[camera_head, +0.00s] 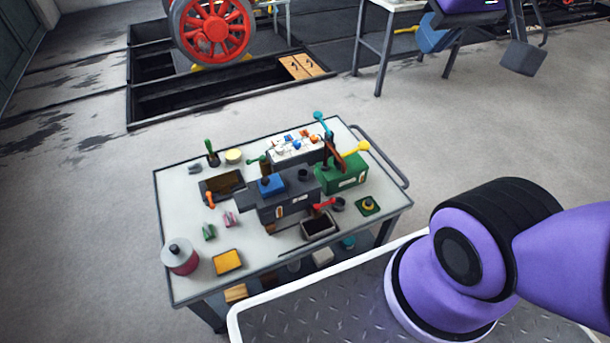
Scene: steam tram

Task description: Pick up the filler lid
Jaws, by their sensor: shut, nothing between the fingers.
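A grey round lid with a dark knob (175,248) sits on top of a short pinkish-red cylinder (182,266) at the front left corner of the grey work cart; it looks most like the filler lid. No label shows, so I cannot be sure. Only purple links of my arm show at the lower right, running off the right edge.
The cart top (178,205) carries a dark grey machine block (290,200), a green block (343,175), a yellow pad (227,262) and several small parts. A grey rail (385,160) edges its right side. Behind are a floor pit (215,100) and a red wheel (212,30).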

